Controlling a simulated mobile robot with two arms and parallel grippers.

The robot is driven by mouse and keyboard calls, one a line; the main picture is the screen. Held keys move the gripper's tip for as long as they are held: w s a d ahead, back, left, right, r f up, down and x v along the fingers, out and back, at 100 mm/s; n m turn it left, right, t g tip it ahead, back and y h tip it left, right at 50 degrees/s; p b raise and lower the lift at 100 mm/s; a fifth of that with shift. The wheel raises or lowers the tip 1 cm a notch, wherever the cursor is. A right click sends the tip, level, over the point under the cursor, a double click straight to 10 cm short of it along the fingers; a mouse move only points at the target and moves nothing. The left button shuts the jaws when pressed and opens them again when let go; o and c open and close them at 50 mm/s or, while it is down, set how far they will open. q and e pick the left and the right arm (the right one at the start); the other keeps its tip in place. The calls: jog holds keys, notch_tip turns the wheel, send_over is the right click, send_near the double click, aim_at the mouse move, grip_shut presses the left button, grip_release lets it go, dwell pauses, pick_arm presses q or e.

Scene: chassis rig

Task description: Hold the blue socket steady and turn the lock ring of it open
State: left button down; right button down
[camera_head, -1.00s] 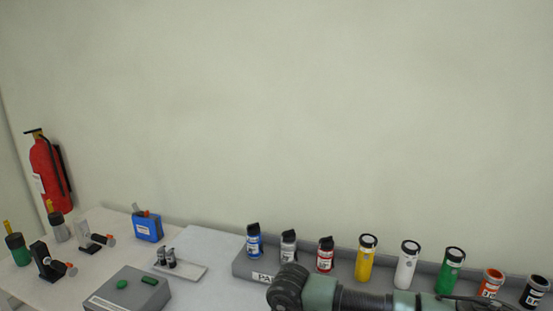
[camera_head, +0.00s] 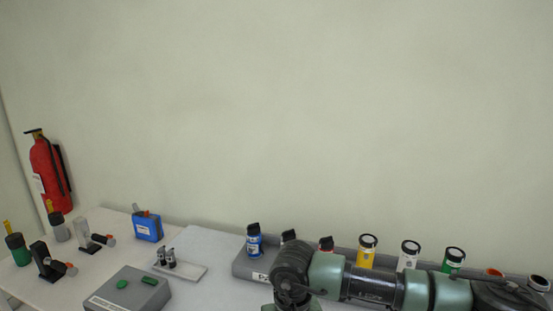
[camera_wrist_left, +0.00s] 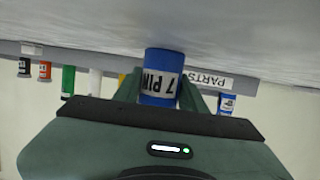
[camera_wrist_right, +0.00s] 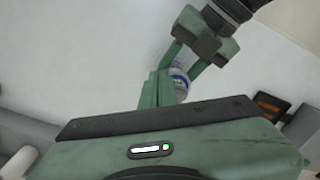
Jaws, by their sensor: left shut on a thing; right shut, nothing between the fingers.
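The blue socket (camera_wrist_left: 164,72), a blue cylinder with a white "7 PIN" label, is between the fingers of my left gripper (camera_wrist_left: 160,92) in the left wrist view. That gripper is shut on it. In the right wrist view the socket (camera_wrist_right: 180,84) shows partly, with the left gripper (camera_wrist_right: 189,60) around it. My right gripper (camera_wrist_right: 158,90) is shut and empty, its fingertips close beside the socket; I cannot tell whether they touch. The lock ring is not clearly visible. Neither gripper's fingers show in the head view.
A grey parts rack (camera_head: 243,264) holds several coloured cylinders, including another blue one (camera_head: 254,240). A fire extinguisher (camera_head: 48,175) hangs on the wall.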

dwell(0.3)
pick_arm(q)
jog(key=c, duration=0.7)
grip_release()
jog(key=shift+c, duration=0.2)
